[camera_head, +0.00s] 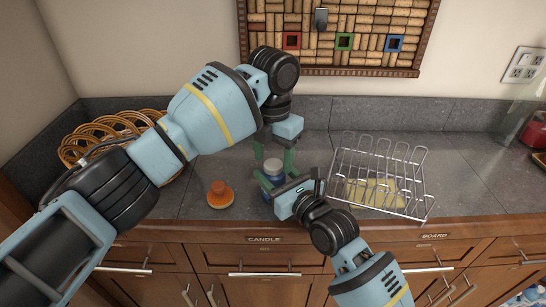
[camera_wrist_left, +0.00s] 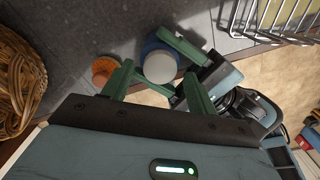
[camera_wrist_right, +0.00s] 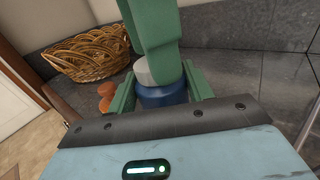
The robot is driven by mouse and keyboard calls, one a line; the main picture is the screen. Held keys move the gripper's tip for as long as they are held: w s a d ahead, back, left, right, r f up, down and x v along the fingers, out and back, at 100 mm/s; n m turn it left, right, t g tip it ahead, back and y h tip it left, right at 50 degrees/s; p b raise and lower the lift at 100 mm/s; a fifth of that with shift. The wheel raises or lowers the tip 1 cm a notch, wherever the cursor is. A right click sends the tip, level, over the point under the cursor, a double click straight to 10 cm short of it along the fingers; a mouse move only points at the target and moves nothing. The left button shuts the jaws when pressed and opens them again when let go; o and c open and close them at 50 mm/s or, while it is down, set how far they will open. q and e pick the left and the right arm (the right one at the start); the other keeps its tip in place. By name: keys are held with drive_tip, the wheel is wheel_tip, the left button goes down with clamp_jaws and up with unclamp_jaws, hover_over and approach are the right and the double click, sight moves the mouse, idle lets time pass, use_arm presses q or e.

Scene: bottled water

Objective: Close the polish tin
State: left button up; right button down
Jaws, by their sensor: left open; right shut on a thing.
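The polish tin is a small blue round jar (camera_head: 272,181) with a pale grey-white lid (camera_head: 274,165) on top, upright near the counter's front edge. My right gripper (camera_head: 279,186) is shut on the blue body from the front right; the right wrist view shows the blue body (camera_wrist_right: 165,95) between its fingers. My left gripper (camera_head: 274,158) is open above the tin, its green fingers pointing down around the lid. In the left wrist view the lid (camera_wrist_left: 160,67) lies between and just beyond its fingertips. I cannot tell whether the lid is fully seated.
An orange round brush-like object (camera_head: 220,195) lies left of the tin. A wicker basket (camera_head: 95,132) stands at the back left. A wire rack (camera_head: 416,178) with a yellow item under it stands to the right. Wooden drawers (camera_head: 264,260) are below the counter edge.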

use_arm(q)
drive_tip(key=shift+r, duration=1.8)
